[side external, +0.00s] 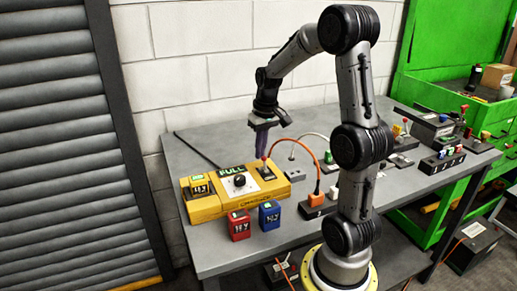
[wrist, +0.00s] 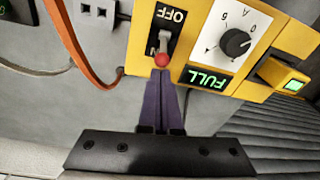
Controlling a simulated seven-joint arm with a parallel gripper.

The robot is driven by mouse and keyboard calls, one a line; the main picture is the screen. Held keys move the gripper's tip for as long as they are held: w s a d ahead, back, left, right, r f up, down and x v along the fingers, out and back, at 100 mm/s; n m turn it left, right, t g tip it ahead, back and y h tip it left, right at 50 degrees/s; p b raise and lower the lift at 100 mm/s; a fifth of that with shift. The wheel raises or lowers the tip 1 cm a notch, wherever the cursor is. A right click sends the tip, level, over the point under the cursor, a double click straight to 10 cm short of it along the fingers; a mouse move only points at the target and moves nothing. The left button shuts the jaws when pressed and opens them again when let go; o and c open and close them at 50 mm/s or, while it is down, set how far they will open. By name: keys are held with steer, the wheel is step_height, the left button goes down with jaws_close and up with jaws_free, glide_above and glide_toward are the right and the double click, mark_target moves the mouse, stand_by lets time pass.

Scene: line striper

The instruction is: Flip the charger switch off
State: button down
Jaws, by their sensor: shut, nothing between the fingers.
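The yellow charger (side external: 240,193) sits on the grey table, with a FULL display (wrist: 208,78) lit green. Its toggle switch (wrist: 166,42) has a metal lever with a red tip (wrist: 162,60). In the wrist view, the lever leans toward the partly hidden ON label, away from the OFF label (wrist: 166,16). My gripper (wrist: 161,72) has purple fingers, shut and empty, with their tips right at the red tip. I cannot tell whether they touch it. In the side view, my gripper (side external: 262,153) points down just above the switch (side external: 265,174).
A black dial (wrist: 235,42) is beside the switch. Red (side external: 239,225) and blue (side external: 269,215) batteries stand in front of the charger. An orange cable (side external: 305,147) arches from near the switch to an orange-and-black block (side external: 312,207). More switch boxes (side external: 442,162) stand at right.

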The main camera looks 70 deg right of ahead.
mark_target(264, 159)
steer(key=shift+s+a+r+t+h, duration=0.3)
steer(key=shift+s+a+t+h, duration=0.05)
steer(key=shift+t+h, duration=0.35)
stand_by(0.5)
steer(key=shift+s+a+t+h, duration=0.15)
steer(key=shift+a+t+h, duration=0.05)
steer(key=shift+t+h, duration=0.1)
steer(key=shift+s+a+r+t+h, duration=0.25)
steer(key=shift+s+a+t+h, duration=0.2)
steer(key=shift+t+h, duration=0.15)
steer(key=shift+s+a, duration=0.55)
steer(key=shift+s, duration=0.05)
steer(key=shift+r, duration=0.85)
steer(key=shift+w, duration=0.1)
